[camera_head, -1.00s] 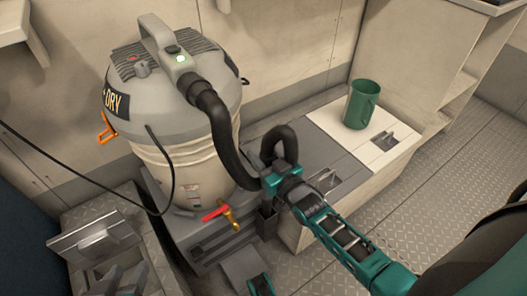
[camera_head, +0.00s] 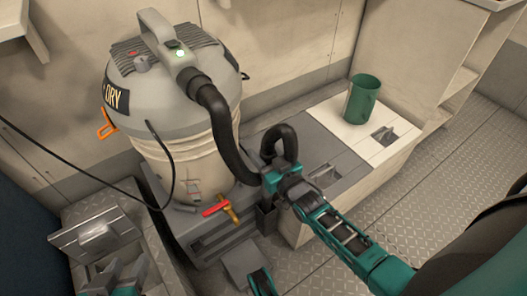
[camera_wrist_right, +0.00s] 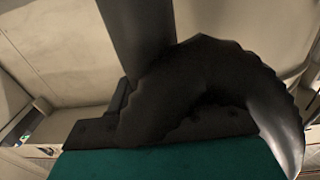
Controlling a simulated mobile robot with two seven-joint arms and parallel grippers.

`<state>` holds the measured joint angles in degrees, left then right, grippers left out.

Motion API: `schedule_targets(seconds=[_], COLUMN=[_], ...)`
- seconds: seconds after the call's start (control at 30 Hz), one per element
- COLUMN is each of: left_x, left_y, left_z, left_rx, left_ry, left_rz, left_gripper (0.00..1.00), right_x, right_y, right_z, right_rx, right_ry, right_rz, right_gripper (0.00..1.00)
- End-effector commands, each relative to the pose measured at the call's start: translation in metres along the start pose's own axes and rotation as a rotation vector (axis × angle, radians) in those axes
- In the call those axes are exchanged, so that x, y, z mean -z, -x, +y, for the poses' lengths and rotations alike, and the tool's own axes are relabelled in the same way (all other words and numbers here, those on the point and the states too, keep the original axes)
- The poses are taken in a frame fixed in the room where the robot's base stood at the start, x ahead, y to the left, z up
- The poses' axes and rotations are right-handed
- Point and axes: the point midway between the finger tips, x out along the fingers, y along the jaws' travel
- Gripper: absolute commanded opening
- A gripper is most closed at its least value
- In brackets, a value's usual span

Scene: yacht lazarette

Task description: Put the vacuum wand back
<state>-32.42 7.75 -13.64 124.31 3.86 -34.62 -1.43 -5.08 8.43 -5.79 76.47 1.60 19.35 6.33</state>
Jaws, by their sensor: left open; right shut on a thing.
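The grey vacuum (camera_head: 175,100) stands at the left, with a green light on its top handle. Its black hose (camera_head: 222,125) runs down from the top and loops up behind my right gripper (camera_head: 277,180). That gripper is shut on the dark hose end, which I take as the vacuum wand; its jaws hide most of it. In the right wrist view the black hose (camera_wrist_right: 200,80) bends close over the gripper. A dark upright holder (camera_head: 267,218) is just below the gripper; I cannot tell whether the wand touches it. My left gripper (camera_head: 115,270) is open and empty at the bottom left.
A grey latched panel (camera_head: 97,235) is near my left gripper. A red-handled brass valve (camera_head: 222,209) sticks out by the vacuum's base. The ribbed floor (camera_head: 440,190) at the right is clear.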

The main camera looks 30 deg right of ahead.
Motion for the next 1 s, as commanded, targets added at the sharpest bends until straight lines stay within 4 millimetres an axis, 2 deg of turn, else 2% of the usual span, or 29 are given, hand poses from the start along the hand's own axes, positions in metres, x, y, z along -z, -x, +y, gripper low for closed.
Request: schedule_targets(seconds=[0.03,0.07,0.33,0.67,0.77,1.0], left_x=[0.001,0.001,0.001,0.002,0.006,0.011], left_y=[0.000,0.000,0.000,0.001,0.003,0.011], left_z=[0.000,0.000,0.000,0.000,0.000,-0.002], left_rx=[0.000,0.000,0.000,0.001,0.002,0.012], left_ry=[0.000,0.000,0.000,0.000,0.000,0.003], left_rz=[0.001,0.001,0.002,0.002,0.004,0.003], left_gripper=[0.46,0.46,0.46,0.46,0.46,0.46], right_x=[0.002,0.002,0.001,-0.001,0.000,0.002], right_y=[-0.001,-0.001,0.000,0.004,0.015,0.066], right_z=[0.000,0.000,0.000,0.000,0.000,0.000], right_rx=[0.000,0.000,0.000,0.000,0.000,0.000], right_ry=[0.001,0.001,0.001,0.000,0.000,0.000], right_rz=[0.004,0.004,0.002,-0.004,-0.004,-0.005], right_gripper=[0.16,0.48,0.74,0.76,0.76,0.76])
